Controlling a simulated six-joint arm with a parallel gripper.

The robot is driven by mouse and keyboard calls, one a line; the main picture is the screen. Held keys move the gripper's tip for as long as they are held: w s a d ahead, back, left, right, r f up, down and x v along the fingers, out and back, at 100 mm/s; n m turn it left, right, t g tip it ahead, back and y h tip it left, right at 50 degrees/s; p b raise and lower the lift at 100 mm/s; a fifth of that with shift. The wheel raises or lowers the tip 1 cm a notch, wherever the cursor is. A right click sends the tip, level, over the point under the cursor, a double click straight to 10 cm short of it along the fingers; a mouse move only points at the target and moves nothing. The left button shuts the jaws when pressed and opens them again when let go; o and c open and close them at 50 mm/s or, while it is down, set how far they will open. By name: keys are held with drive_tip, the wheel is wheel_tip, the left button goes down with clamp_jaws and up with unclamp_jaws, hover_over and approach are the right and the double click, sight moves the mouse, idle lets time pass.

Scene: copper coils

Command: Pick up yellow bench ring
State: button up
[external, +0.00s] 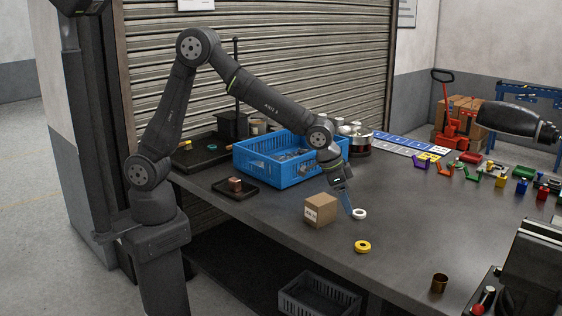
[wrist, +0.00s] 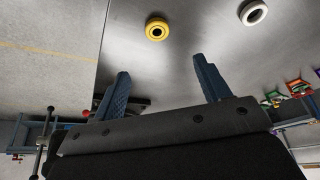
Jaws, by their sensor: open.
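The yellow ring (external: 362,246) lies flat on the dark bench near its front edge, right of the cardboard box. It also shows in the wrist view (wrist: 157,29), at the top, beyond the fingertips and apart from them. My gripper (external: 350,212) is above the bench between the box and a white ring. In the wrist view my gripper (wrist: 162,78) has its two blue fingers spread wide with nothing between them.
A white ring (external: 359,213) lies close to the gripper. A cardboard box (external: 320,210) stands just left of it. A blue crate (external: 277,158) and a dark tray (external: 235,188) are farther left. A brass cup (external: 439,283) stands front right. Bench around the yellow ring is clear.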

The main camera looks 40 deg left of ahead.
drive_tip(key=x, duration=0.9)
drive_tip(key=shift+d+f, duration=0.15)
drive_tip(key=shift+f, duration=0.2)
drive_tip(key=shift+x, duration=2.6)
drive_tip(key=shift+s, duration=0.15)
drive_tip(key=c, duration=1.1)
